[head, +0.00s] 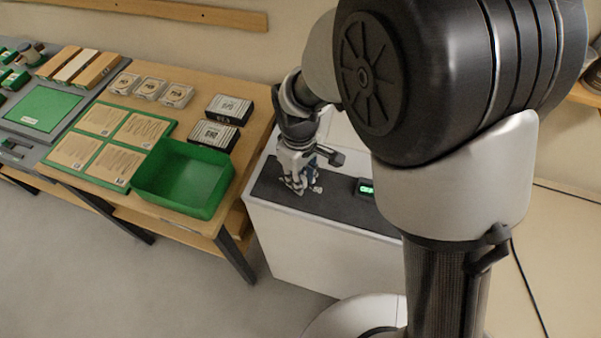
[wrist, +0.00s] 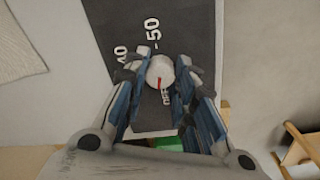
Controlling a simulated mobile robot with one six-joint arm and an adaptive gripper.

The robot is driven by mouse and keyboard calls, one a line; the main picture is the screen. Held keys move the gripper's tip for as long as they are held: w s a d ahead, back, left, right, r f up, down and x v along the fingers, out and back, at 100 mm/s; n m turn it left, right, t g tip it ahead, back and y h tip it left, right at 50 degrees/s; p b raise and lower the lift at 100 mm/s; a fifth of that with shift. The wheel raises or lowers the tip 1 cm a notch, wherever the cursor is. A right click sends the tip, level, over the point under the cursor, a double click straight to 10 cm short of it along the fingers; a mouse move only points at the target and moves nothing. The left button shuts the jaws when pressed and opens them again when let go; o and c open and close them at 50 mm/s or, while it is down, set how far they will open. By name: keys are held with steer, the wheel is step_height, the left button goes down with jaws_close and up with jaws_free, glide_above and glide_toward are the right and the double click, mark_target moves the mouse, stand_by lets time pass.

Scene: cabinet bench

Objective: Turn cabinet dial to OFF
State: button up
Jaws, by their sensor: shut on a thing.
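The cabinet dial (wrist: 160,71) is a round pale knob with a red pointer line, seen in the wrist view on a dark panel (wrist: 192,28). The red line points down, toward a partly covered label that looks like OFF (wrist: 166,97). The numbers 40 and 50 stand to the left of and above the knob. My gripper (wrist: 160,75) has one finger on each side of the knob and is shut on it. In the head view my gripper (head: 299,184) reaches down to the dark top panel of the white cabinet (head: 300,245); the dial is mostly hidden there.
A small box with a green lit display (head: 366,188) sits on the cabinet panel right of my gripper. A wooden table with a green bin (head: 183,178), cards and black boxes (head: 213,135) stands close on the left. Grey floor is clear in front.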

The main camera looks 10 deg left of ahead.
steer(key=shift+n, duration=1.3)
steer(key=shift+n+p, duration=0.3)
steer(key=o, duration=1.1)
step_height(320, 180, up, 12)
steer(key=shift+s+r, duration=0.1)
steer(key=shift+s, duration=0.05)
